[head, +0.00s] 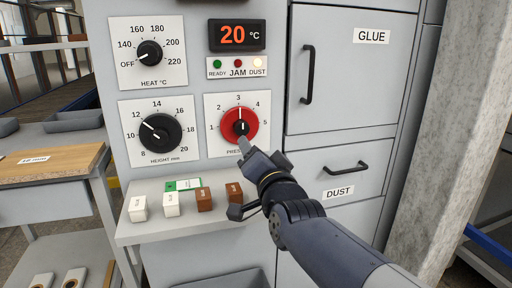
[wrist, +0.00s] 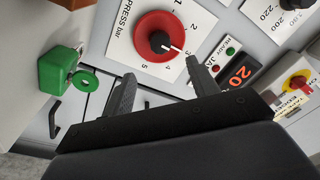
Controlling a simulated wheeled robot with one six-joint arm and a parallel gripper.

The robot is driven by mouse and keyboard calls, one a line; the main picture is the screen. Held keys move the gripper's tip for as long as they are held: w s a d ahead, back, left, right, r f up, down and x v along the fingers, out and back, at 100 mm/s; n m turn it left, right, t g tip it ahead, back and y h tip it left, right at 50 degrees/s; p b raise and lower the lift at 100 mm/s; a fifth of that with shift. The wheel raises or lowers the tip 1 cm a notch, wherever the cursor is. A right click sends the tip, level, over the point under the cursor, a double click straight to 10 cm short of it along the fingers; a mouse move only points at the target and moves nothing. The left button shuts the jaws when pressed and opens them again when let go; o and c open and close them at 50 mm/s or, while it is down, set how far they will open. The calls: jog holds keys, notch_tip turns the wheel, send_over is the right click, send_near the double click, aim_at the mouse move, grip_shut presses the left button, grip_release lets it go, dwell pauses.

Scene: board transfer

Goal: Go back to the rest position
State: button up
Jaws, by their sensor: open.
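My gripper (head: 243,148) is in front of the grey panel, just below the red PRESS knob (head: 249,118). In the wrist view my gripper (wrist: 161,70) has its two fingers spread apart with nothing between them. The red knob (wrist: 146,28) shows beyond the fingertips there, with a gap visible in the picture. Its white pointer is at 3. My arm reaches in from the lower right in the head view.
The HEIGHT knob (head: 153,133), HEAT knob (head: 149,53) and 20 °C display (head: 237,35) surround the area. Below, small white and brown blocks (head: 204,199) stand on a ledge (head: 140,241). Drawer handles (head: 307,75) project at right.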

aim_at(242, 130)
jog(key=b+x, duration=0.1)
jog(key=x, duration=0.9)
jog(key=shift+w, duration=0.3)
jog(key=shift+s, duration=0.2)
jog(key=r+p+v, duration=0.1)
jog(key=v, duration=1)
jog(key=x, duration=0.4)
jog(key=b+x, duration=0.1)
jog(key=x, duration=0.2)
jog(key=f+x, duration=0.1)
jog(key=x, duration=0.3)
jog(key=shift+w+a+b, duration=0.1)
jog(key=shift+w+b, duration=0.2)
jog(key=m, duration=0.1)
jog(key=m+p, duration=0.1)
jog(key=shift+s+r+m+p, duration=0.2)
jog(key=shift+m+p, duration=0.1)
jog(key=shift+m, duration=0.1)
jog(key=m+h+p, duration=0.1)
jog(key=m+p, duration=0.1)
jog(key=m, duration=0.5)
jog(key=shift+a, duration=0.1)
jog(key=m+p, duration=0.2)
jog(key=m, duration=0.2)
jog(key=shift+m, duration=0.4)
jog(key=m+p, duration=0.2)
jog(key=m, duration=0.2)
jog(key=shift+g+h, duration=0.3)
jog(key=shift+h, duration=0.1)
